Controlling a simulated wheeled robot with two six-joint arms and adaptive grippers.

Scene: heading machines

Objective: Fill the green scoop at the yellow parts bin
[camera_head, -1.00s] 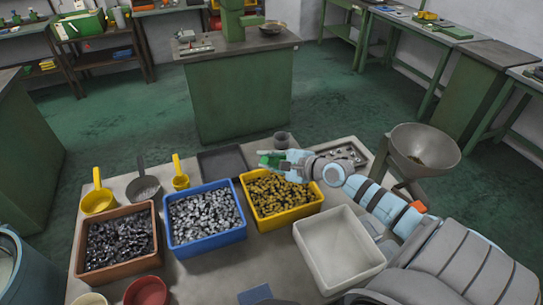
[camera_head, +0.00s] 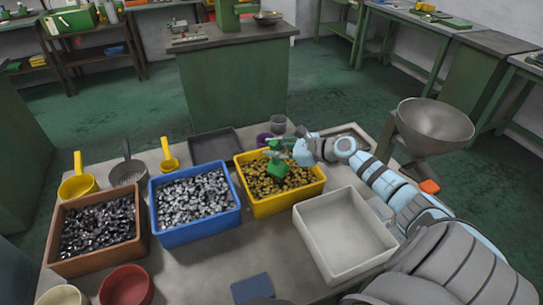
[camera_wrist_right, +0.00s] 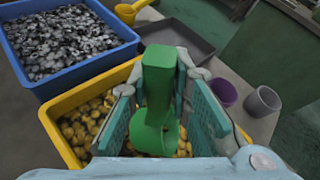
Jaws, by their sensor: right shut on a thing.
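The yellow parts bin (camera_head: 290,204) stands on the table and holds brass-coloured parts; it also shows in the right wrist view (camera_wrist_right: 62,143). My right gripper (camera_head: 283,152) is above the bin, shut on the green scoop (camera_head: 278,168). In the right wrist view the scoop (camera_wrist_right: 158,95) stands between the two finger pads, its lower end over or among the brass parts. I cannot tell whether it touches them or holds any. My left gripper is not in view.
A blue bin (camera_head: 200,236) of silver parts and a brown bin (camera_head: 95,262) of dark parts stand left. An empty white bin (camera_head: 345,250) is at right, with a metal funnel (camera_head: 435,125) behind. A dark tray (camera_head: 215,145), purple cup (camera_head: 264,139) and grey cup (camera_head: 278,124) stand behind.

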